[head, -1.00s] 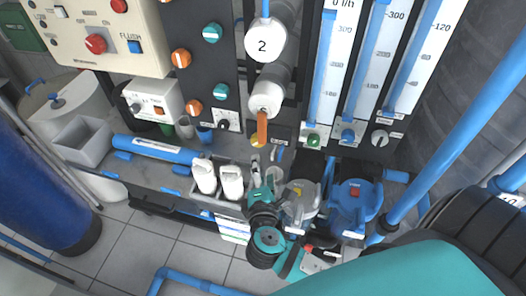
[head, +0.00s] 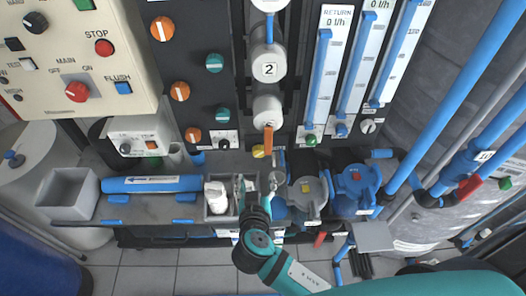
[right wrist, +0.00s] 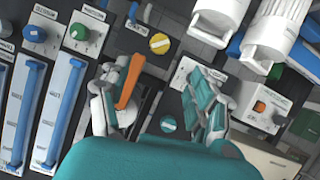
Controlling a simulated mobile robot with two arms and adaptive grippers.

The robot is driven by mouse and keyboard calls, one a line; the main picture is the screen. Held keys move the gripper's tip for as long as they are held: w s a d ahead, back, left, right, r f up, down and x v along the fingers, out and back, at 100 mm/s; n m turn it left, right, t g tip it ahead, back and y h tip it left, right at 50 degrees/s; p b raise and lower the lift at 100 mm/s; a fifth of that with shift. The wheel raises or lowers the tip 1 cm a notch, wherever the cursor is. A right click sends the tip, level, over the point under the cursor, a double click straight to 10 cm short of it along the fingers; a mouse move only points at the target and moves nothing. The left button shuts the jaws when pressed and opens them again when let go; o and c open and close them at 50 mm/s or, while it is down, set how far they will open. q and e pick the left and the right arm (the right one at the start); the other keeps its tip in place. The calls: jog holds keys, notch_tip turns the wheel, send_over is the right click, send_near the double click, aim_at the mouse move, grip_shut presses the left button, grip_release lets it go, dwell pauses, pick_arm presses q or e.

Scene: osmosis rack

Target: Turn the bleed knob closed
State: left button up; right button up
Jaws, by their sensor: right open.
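A small round yellow knob (head: 258,151) sits low on the dark panel, partly behind an orange lever (head: 268,140). In the right wrist view the yellow knob (right wrist: 160,43) shows a slot across its face, with a small label beside it. I cannot read surely which knob is labelled bleed. My right gripper (head: 247,186) is below the yellow knob in the head view. In the right wrist view my right gripper (right wrist: 162,92) is open, its fingers spread wide. The orange lever (right wrist: 130,82) shows beside its left finger; no knob is held. My left gripper is out of view.
Blue flow tubes (head: 318,80) stand to the right. White bottles (head: 216,196), a grey pump (head: 307,193) and a blue pump (head: 357,188) crowd the shelf below the panel.

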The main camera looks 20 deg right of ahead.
aim_at(259, 154)
jog(key=p+x, duration=0.3)
jog(key=x, duration=1.1)
jog(key=shift+w+d+f, duration=0.1)
jog(key=shift+w+d, duration=0.05)
jog(key=shift+w, duration=0.25)
jog(key=shift+w+d+f, duration=0.15)
jog(key=shift+w+f, duration=0.1)
jog(key=shift+w, duration=0.2)
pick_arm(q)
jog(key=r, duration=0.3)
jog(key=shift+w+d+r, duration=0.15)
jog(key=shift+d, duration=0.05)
pick_arm(e)
jog(key=shift+w, duration=0.1)
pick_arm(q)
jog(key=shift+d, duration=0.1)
